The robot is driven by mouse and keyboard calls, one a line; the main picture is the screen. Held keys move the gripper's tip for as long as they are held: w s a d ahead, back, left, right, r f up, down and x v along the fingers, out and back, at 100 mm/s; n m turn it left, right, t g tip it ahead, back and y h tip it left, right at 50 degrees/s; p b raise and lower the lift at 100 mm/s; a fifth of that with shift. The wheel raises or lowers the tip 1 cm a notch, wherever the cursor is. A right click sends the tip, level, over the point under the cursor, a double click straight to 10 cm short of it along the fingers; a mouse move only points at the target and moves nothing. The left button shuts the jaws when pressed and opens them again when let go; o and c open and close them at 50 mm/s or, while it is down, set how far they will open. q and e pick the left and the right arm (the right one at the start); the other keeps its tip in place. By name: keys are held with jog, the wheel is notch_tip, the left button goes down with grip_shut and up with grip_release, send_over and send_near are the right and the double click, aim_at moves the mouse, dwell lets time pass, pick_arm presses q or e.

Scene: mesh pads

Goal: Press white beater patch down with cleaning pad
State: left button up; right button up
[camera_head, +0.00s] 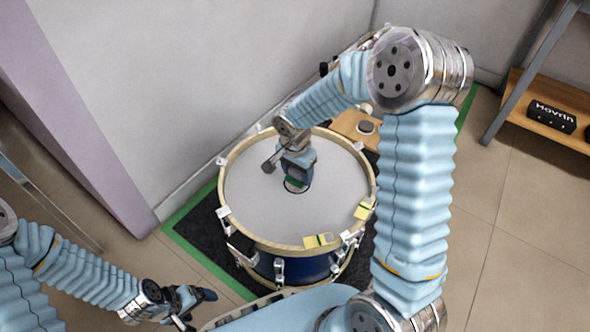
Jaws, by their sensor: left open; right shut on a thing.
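A drum (250,205) with a pale grey head, wooden hoop and blue shell lies with its head facing up. The beater patch (298,190) shows as a small dark-edged round spot near the middle of the head, mostly hidden by my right gripper. My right gripper (296,178) points down over the patch and is shut on a green pad (293,182), of which only a thin edge shows. I cannot tell whether the pad touches the patch. My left gripper (188,303) is open and empty, low at the left, outside the drum.
A wooden stool or box (350,124) with a round item stands behind the drum. A shelf (550,100) with a black box (552,116) is at the right. Walls close off the back and left.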

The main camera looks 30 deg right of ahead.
dwell(0.5)
jog(key=shift+r+p, duration=2)
jog(key=shift+r, duration=1.5)
